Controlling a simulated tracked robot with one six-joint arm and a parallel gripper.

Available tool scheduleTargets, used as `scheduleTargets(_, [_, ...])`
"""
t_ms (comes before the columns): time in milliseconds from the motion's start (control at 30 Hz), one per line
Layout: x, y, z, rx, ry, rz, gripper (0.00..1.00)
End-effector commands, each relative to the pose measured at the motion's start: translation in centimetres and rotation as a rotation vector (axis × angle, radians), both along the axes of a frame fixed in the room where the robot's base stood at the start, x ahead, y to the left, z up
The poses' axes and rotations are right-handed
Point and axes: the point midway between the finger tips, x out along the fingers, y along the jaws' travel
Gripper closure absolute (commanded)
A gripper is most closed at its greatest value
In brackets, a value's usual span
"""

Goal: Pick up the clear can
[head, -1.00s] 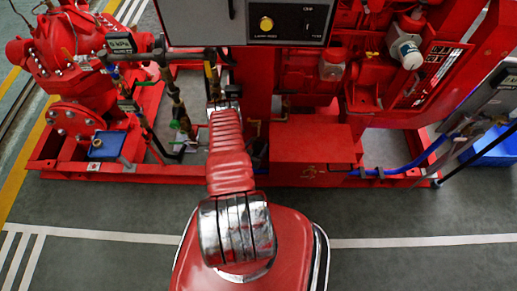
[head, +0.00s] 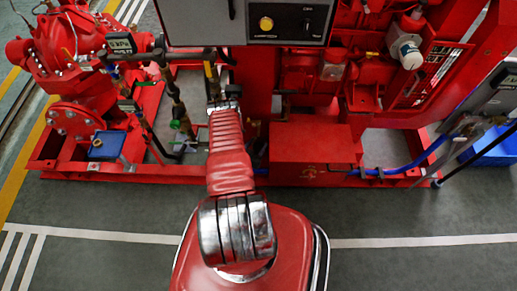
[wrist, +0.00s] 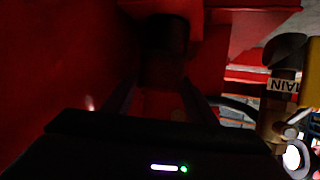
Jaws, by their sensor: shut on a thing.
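In the wrist view my gripper (wrist: 158,98) has its two dark fingers on either side of a dim, red-brown, see-through-looking shape, which I take for the clear can (wrist: 162,72). A dark round part stands at its upper end. The picture is too dark to show the can's outline or whether it touches anything below. In the head view my arm reaches forward to the pumpset, and its own links hide the gripper and the can.
A red wall fills the wrist view's left. A MAIN label (wrist: 283,87) and a yellow part (wrist: 311,72) are close at right. In the head view the control box (head: 270,22) hangs above, and a red step box (head: 312,150) stands right of my arm. The front floor is clear.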

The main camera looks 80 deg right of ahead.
Motion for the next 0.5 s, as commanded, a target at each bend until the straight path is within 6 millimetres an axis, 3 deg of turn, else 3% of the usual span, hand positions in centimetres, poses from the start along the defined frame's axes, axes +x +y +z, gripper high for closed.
scheduleTargets(133, [0.01,-0.03,0.03,-0.001,0.000,0.000,0.97])
scheduleTargets(500, [0.05,-0.14,0.86,-0.002,-0.001,0.000,0.97])
